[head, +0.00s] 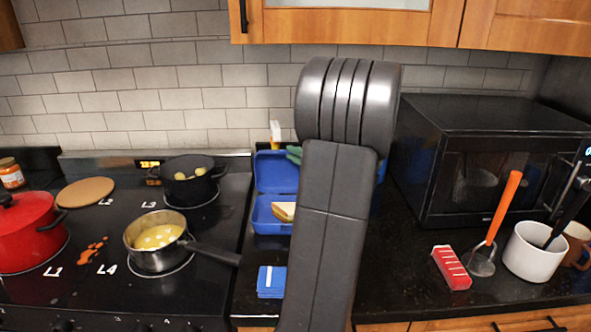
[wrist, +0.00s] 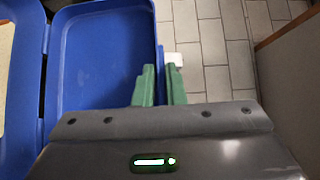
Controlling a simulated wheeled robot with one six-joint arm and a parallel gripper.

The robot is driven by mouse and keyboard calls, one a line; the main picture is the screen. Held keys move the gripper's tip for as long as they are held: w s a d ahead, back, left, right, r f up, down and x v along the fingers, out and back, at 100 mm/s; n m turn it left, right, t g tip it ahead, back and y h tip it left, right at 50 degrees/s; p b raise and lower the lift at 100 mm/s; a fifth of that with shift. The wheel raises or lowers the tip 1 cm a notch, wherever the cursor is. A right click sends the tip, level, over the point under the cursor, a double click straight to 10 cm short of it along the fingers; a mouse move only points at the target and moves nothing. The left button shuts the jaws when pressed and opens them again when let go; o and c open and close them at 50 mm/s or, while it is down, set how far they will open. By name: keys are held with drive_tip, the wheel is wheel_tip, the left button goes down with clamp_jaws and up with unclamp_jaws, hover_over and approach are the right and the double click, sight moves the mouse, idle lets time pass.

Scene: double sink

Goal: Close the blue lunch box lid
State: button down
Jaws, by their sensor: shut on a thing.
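The blue lunch box (head: 266,226) stands open on the dark counter between stove and microwave. A sandwich (head: 284,211) lies in its base. Its lid (head: 273,172) stands raised at the back; in the wrist view the lid (wrist: 105,50) fills the left middle, with the hinge side and base (wrist: 22,70) at far left. My gripper (wrist: 161,88) has green fingers on both sides of the lid's right rim and is shut on it. In the head view the green fingertips (head: 294,154) show at the lid's right edge; my arm hides the rest and the box's right side.
A black pot (head: 188,182) and a saucepan (head: 155,243) with its handle toward the box stand on the stove at left. A blue item with a white stripe (head: 271,282) lies in front of the box. The microwave (head: 490,160) stands at right. A white-topped object (head: 276,132) is behind the lid.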

drive_tip(key=s+f+n+y+b, duration=0.2)
drive_tip(key=s+b, duration=0.2)
drive_tip(key=b, duration=0.8)
drive_tip(key=s+f+n+t+y+b, duration=0.1)
drive_tip(key=s+b, duration=0.4)
drive_tip(key=b, duration=0.8)
drive_tip(key=shift+s+a+f+n+y, duration=0.2)
drive_tip(key=shift+f+n+y, duration=0.3)
drive_tip(key=shift+f+n, duration=0.5)
drive_tip(key=shift+t, duration=0.4)
drive_tip(key=c, duration=1.5)
unclamp_jaws()
drive_tip(key=shift+d, duration=0.1)
